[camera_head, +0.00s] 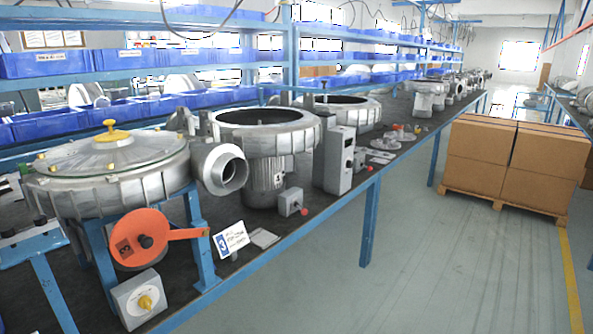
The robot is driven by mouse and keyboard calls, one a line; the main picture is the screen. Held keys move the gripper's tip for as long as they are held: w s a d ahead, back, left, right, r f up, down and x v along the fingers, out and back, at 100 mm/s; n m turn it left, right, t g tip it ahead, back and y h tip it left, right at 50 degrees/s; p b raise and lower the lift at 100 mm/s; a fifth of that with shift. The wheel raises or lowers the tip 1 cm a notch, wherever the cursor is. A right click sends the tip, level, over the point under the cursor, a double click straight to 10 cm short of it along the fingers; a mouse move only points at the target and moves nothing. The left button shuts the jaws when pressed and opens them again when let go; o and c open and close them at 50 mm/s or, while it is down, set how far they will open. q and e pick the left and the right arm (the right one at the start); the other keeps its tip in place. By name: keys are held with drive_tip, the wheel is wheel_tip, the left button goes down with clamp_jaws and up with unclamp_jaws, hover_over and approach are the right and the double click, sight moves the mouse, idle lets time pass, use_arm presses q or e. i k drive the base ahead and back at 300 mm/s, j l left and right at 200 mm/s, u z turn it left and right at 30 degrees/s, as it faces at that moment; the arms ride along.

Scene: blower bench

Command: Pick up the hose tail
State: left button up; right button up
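I cannot make out a hose tail for certain in the head view. The nearest blower (110,170) has a round grey lid with a yellow knob (109,126) on top. Its open metal outlet pipe (226,169) faces right. An orange disc (128,224) with a dark hub and an orange arm stretching right is in front of this blower. Neither of my grippers is in view.
A grey box with a yellow knob (140,299) and a numbered card (231,238) are near the bench's front edge. Open-topped blowers (265,118) stand farther along the bench. Cartons (510,160) are on the floor at right. Blue bins (45,62) fill the shelves behind.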

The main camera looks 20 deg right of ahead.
sight(228, 171)
drive_tip(key=z, duration=0.15)
drive_tip(key=i+l+u, duration=0.15)
drive_tip(key=l+u, duration=0.2)
drive_tip(key=u, duration=0.15)
drive_tip(key=i+l+u, duration=0.1)
drive_tip(key=l+u, duration=0.35)
drive_tip(key=j, duration=0.1)
